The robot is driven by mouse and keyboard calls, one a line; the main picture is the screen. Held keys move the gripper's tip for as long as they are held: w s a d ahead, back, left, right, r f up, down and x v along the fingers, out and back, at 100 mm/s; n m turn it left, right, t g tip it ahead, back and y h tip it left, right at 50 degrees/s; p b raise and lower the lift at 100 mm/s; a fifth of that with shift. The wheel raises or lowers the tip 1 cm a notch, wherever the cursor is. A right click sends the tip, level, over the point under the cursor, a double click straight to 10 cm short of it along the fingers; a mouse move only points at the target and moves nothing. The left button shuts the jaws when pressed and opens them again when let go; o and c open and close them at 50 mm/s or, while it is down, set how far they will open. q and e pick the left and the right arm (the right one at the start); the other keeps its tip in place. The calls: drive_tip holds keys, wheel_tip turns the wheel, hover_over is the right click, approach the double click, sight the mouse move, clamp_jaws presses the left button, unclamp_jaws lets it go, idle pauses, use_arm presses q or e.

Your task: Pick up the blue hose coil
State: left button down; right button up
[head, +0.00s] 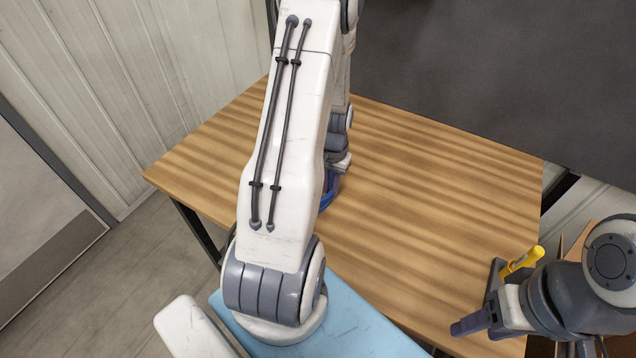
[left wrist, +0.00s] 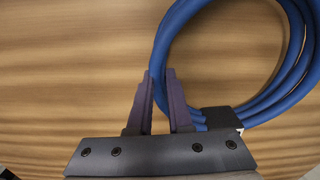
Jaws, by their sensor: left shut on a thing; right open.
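The blue hose coil (left wrist: 238,60) lies on the wooden table, with several strands gathered under a black band (left wrist: 221,119). In the head view only a small blue part of the coil (head: 328,192) shows behind my left arm. My left gripper (left wrist: 160,92) is shut on the coil's near left side, with its purple fingers on either side of the strands. In the head view that gripper's fingers are hidden by the arm. I cannot tell whether the coil is clear of the table. My right gripper (head: 478,298) is open at the table's right front edge, apart from the coil.
The wooden table (head: 440,190) is bare across its middle and right. A yellow object (head: 523,261) stands beside my right gripper. A dark panel (head: 510,70) rises behind the table. A light blue surface (head: 365,325) shows at the front.

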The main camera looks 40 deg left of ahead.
use_arm(q)
drive_tip(key=shift+r, duration=0.55)
drive_tip(key=r, duration=0.2)
drive_tip(key=d+r+b, duration=0.1)
drive_tip(key=shift+w+d+r, duration=0.1)
drive_tip(key=shift+w+r, duration=0.15)
drive_tip(key=shift+r, duration=0.05)
drive_tip(key=w+d+r+b, duration=0.1)
drive_tip(key=w+d+r, duration=0.1)
drive_tip(key=d+r, duration=0.4)
drive_tip(key=d, duration=0.4)
drive_tip(key=shift+w+r, duration=0.15)
drive_tip(key=shift+w, duration=0.1)
